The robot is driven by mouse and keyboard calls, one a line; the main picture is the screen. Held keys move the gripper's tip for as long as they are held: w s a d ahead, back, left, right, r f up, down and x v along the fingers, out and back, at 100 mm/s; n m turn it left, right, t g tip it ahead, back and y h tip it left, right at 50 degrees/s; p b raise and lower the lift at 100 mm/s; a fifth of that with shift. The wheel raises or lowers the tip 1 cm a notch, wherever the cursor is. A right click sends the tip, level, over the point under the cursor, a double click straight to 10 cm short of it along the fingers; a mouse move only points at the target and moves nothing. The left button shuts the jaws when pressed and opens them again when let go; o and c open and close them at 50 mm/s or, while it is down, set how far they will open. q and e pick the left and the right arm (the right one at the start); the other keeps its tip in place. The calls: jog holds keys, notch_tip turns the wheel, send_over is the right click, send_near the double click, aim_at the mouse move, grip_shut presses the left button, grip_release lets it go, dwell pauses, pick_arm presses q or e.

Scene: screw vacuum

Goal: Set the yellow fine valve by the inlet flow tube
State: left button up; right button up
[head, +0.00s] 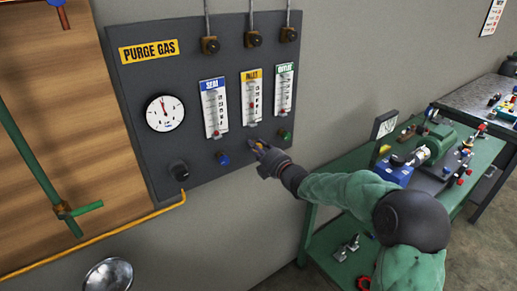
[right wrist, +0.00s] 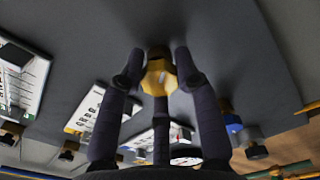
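The yellow fine valve (right wrist: 160,77) is a small faceted knob on the dark panel, below the inlet flow tube (head: 252,97). That tube is white-scaled with a yellow label and a red float. My right gripper (head: 258,148) is at the panel just under the tube and mostly covers the valve in the head view. In the right wrist view, the fingers of the right gripper (right wrist: 160,72) stand on either side of the yellow knob and appear to touch it. A third finger is below it. My left gripper is not in view.
A blue knob (head: 223,158) and a green knob (head: 285,134) flank the valve closely under the blue-labelled tube (head: 214,108) and the green-labelled tube (head: 282,90). A round gauge (head: 165,113) and a black knob (head: 179,170) are at left. A green bench (head: 340,180) stands at right.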

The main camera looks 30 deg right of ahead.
jog(key=o, duration=0.3)
jog(key=shift+a+r, duration=0.15)
jog(key=shift+a, duration=0.25)
jog(key=shift+d, duration=0.15)
jog(key=shift+s+d, duration=0.1)
jog(key=shift+s, duration=0.15)
jog(key=s, duration=1.1)
jog(key=shift+s+d, duration=0.2)
jog(key=shift+d, duration=0.2)
